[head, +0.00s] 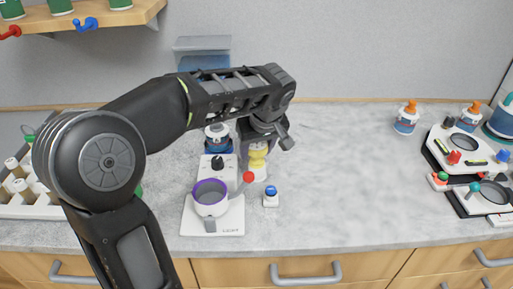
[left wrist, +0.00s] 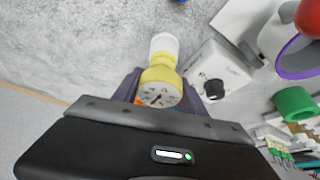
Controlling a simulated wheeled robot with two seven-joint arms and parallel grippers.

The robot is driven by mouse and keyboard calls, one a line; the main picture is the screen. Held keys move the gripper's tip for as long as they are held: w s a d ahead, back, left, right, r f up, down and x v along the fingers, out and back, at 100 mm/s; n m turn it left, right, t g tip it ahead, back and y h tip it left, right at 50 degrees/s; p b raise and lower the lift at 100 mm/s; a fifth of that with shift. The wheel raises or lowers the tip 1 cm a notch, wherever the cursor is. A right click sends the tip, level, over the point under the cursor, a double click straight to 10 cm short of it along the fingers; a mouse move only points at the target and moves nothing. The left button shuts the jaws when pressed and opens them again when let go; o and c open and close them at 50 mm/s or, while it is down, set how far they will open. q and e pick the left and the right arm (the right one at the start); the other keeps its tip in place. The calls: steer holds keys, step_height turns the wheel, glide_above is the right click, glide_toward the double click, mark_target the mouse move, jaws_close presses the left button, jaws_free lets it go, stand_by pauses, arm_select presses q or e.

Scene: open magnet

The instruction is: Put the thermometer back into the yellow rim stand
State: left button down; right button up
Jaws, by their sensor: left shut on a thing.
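The thermometer (left wrist: 160,92) shows in the left wrist view as a round white dial with a dark needle in a yellow housing. It lies between the two fingers of my left gripper (left wrist: 162,88), which is shut on it. A pale and yellow piece (left wrist: 163,46) shows just beyond the dial; I cannot tell whether it is part of the thermometer or the yellow rim stand. In the head view my left gripper (head: 262,138) points down over the counter, with the yellow thermometer (head: 257,156) below it. Its lower end is hard to make out. My right gripper is not in view.
A white rack (head: 15,195) is at left, bottles and devices at right. The counter's middle right is clear.

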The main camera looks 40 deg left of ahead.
arm_select(q)
steer(key=c, duration=0.6)
jaws_free()
steer(key=shift+f, duration=0.1)
steer(key=v, duration=1.2)
steer(key=shift+p, duration=0.35)
